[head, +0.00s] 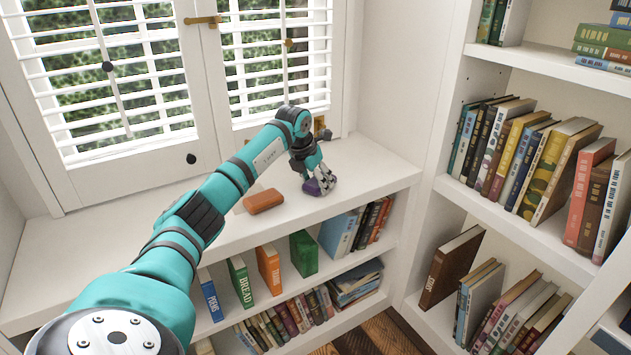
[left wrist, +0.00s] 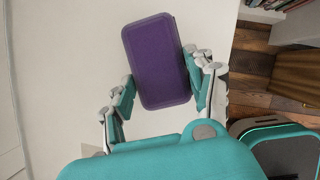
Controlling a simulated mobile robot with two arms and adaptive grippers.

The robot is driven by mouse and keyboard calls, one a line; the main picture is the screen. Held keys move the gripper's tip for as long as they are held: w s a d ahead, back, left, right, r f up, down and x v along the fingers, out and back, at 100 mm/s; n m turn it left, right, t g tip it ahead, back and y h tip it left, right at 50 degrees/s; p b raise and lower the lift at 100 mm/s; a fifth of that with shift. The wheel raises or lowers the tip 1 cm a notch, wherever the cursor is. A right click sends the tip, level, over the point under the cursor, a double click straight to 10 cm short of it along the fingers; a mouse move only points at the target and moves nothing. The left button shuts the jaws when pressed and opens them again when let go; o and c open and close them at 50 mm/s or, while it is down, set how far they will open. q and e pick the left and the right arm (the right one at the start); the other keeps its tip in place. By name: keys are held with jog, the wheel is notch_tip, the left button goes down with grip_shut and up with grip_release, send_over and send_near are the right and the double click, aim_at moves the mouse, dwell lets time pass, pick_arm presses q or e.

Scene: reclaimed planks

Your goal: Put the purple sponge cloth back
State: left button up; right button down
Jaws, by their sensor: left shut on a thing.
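The purple sponge cloth (head: 314,188) is at my left gripper (head: 319,181), over the right part of the white window ledge (head: 365,170). In the left wrist view the purple sponge cloth (left wrist: 157,58) is a rounded rectangle, slightly tilted, between the two fingers of my left gripper (left wrist: 162,88), which is shut on it. I cannot tell whether the cloth touches the ledge. An orange-brown block (head: 264,201) lies on the ledge to the left of the gripper. My right gripper is not in view.
Windows with white blinds (head: 125,75) stand behind the ledge. Shelves with several books (head: 241,281) are under its front edge. A tall white bookcase (head: 560,70) stands at the right. The ledge between block and right wall is mostly clear.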

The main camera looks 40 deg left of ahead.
pick_arm(q)
jog(key=o, duration=1)
jog(key=shift+f, duration=0.1)
